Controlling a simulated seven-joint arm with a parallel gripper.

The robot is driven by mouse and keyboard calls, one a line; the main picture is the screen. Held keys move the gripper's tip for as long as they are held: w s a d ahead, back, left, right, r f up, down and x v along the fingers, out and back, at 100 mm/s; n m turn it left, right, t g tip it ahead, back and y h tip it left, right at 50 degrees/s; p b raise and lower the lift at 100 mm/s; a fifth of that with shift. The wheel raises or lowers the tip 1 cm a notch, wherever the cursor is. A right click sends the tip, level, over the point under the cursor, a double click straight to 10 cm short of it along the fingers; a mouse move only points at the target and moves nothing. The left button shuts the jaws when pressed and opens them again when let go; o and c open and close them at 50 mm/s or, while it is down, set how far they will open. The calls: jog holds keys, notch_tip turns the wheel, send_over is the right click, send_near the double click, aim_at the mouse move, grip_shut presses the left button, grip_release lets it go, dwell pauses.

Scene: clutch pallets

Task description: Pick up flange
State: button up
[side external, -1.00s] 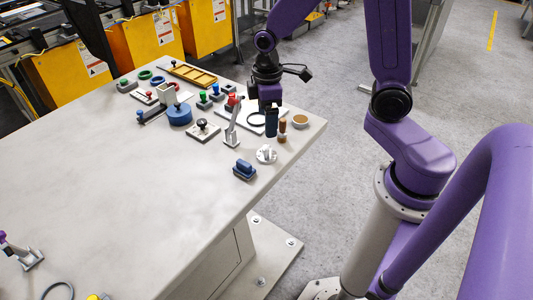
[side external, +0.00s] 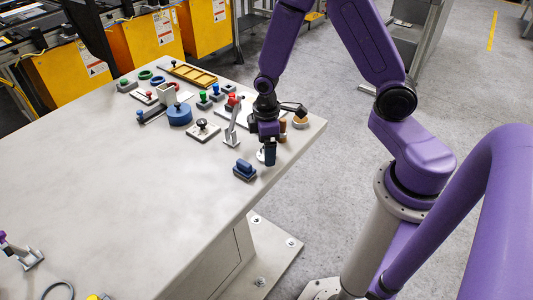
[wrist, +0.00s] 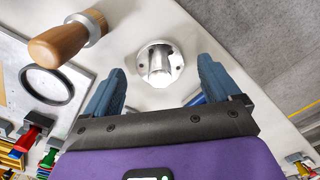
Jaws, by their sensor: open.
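The flange (wrist: 160,63) is a silver round disc with small holes and a raised hub, lying on the table in the upper middle of the wrist view. In the side external view the flange (side external: 261,155) is mostly hidden behind my gripper (side external: 269,154). My gripper is open and empty, pointing down over the flange. In the wrist view its two blue fingers are spread, one to the left and one to the right of the flange. They appear apart from it; their exact height above the table is hard to tell.
A blue block (side external: 244,170) sits left of my gripper, and a grey toggle clamp (side external: 233,135) stands behind it. A wooden-handled tool (wrist: 65,40) and a black ring (wrist: 46,85) lie left of the flange. The table edge is close on the right.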

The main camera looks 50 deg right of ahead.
jog(key=shift+f, duration=0.5)
jog(key=c, duration=1.4)
jog(key=shift+r, duration=0.1)
